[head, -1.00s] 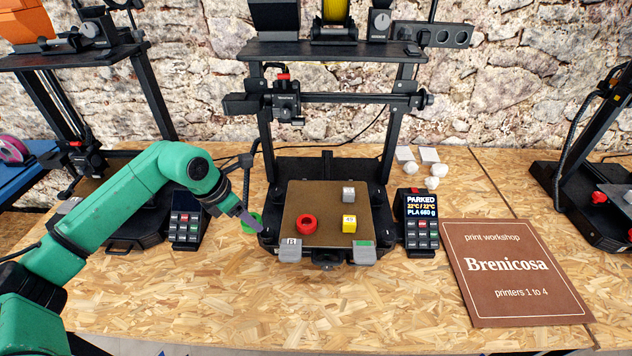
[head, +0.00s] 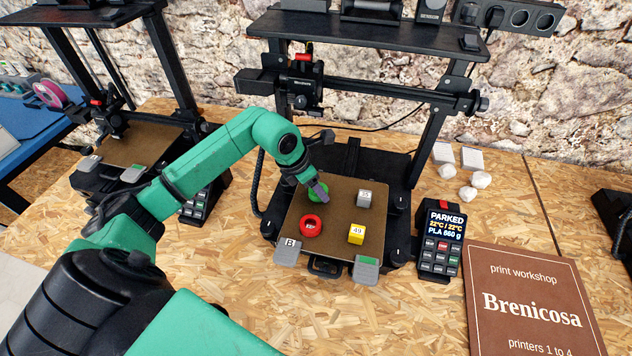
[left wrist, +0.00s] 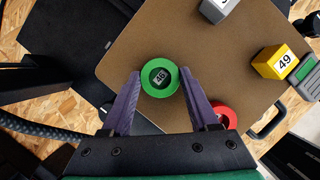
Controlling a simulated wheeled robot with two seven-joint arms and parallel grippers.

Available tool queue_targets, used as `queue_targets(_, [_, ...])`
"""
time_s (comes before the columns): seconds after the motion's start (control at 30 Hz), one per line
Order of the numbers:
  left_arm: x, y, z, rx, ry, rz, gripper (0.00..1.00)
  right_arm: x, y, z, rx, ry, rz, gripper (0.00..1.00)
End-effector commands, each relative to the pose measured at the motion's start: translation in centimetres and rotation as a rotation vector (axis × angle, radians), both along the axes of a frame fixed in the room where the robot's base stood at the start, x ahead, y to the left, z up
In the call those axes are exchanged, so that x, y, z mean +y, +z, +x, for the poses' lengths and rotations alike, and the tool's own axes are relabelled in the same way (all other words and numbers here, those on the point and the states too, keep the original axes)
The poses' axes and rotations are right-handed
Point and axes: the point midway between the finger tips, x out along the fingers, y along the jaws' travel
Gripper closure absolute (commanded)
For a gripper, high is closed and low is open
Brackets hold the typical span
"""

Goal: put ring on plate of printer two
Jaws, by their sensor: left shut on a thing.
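My left gripper (head: 321,190) is shut on a green ring (head: 313,194), held over the back left part of the brown plate (head: 338,215) of the middle printer. In the left wrist view the green ring (left wrist: 160,64) sits between the two purple fingers (left wrist: 160,80), with a numbered tag in its middle. I cannot tell whether the ring touches the plate. On the plate also stand a red ring (head: 311,226), a yellow numbered block (head: 357,234) and a grey block (head: 364,198). My right gripper is not in view.
Grey clips (head: 287,251) hold the plate's front edge. A control panel (head: 441,240) reading PARKED stands to the right, beside a brown sign (head: 530,300). The printer's crossbar and print head (head: 303,90) are above and behind. Another printer's plate (head: 135,146) is at left.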

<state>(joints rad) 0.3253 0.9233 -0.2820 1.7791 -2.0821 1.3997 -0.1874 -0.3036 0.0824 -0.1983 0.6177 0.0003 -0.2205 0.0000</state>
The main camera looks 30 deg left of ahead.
Motion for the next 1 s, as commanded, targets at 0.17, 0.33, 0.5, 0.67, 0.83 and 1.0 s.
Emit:
queue_targets(0.17, [0.1, 0.2, 0.0, -0.001, 0.0, 0.0, 0.2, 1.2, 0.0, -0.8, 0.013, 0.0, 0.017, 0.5])
queue_targets(0.33, [0.1, 0.2, 0.0, -0.001, 0.0, 0.0, 0.09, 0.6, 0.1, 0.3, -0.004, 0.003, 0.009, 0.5])
queue_targets(0.5, [0.1, 0.3, 0.0, -0.002, 0.001, 0.001, 0.09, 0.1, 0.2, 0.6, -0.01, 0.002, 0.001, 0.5])
queue_targets(0.67, [0.6, 1.9, -0.5, -0.005, 0.0, 0.004, 0.09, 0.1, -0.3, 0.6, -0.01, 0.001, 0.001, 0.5])
queue_targets(0.83, [1.5, 6.1, -2.1, -0.007, 0.001, 0.007, 0.09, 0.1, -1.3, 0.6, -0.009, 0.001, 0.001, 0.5])
queue_targets(1.0, [2.2, 9.9, -3.4, -0.004, 0.001, 0.003, 0.09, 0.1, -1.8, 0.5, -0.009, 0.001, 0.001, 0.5])
